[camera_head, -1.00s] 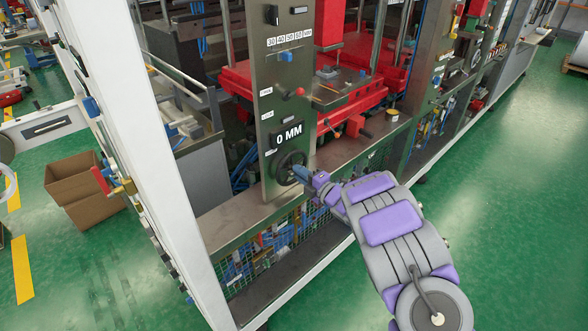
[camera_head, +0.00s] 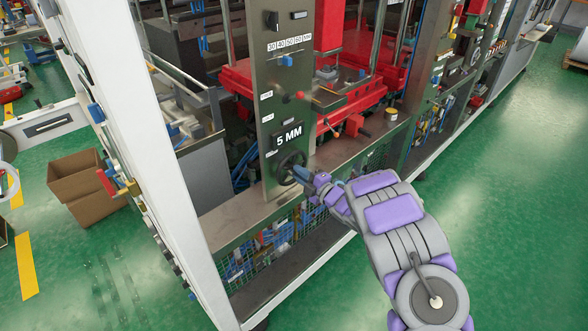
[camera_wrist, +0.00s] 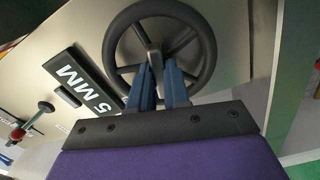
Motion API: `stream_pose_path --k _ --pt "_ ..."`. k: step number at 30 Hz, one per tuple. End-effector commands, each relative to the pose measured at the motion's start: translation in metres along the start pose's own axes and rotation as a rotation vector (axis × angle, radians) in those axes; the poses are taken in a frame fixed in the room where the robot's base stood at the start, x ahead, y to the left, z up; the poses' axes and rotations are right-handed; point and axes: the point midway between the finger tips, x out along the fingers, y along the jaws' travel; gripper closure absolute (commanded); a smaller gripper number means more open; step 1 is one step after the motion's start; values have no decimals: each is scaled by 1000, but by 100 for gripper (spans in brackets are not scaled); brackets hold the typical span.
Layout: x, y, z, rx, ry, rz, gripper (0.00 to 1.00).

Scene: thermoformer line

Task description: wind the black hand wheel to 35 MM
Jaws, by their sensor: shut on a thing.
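The black hand wheel (camera_head: 291,167) is on the lower part of the grey upright panel (camera_head: 285,100). The display above it (camera_head: 289,137) reads 5 MM. In the wrist view the wheel (camera_wrist: 207,38) shows its round rim and spokes, and the display (camera_wrist: 85,82) lies to its left. My gripper (camera_head: 303,173) reaches the wheel from the right. The fingers hide part of the wheel's lower side.
A white frame post (camera_head: 120,130) stands at left. Green floor (camera_head: 510,200) is open at right.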

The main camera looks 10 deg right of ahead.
Motion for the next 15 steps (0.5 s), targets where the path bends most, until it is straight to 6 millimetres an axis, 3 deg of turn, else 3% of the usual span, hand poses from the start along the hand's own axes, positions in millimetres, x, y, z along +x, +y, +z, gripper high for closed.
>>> stream_pose_path --k 15 --pt "-1 -5 -1 216 -2 -14 100"
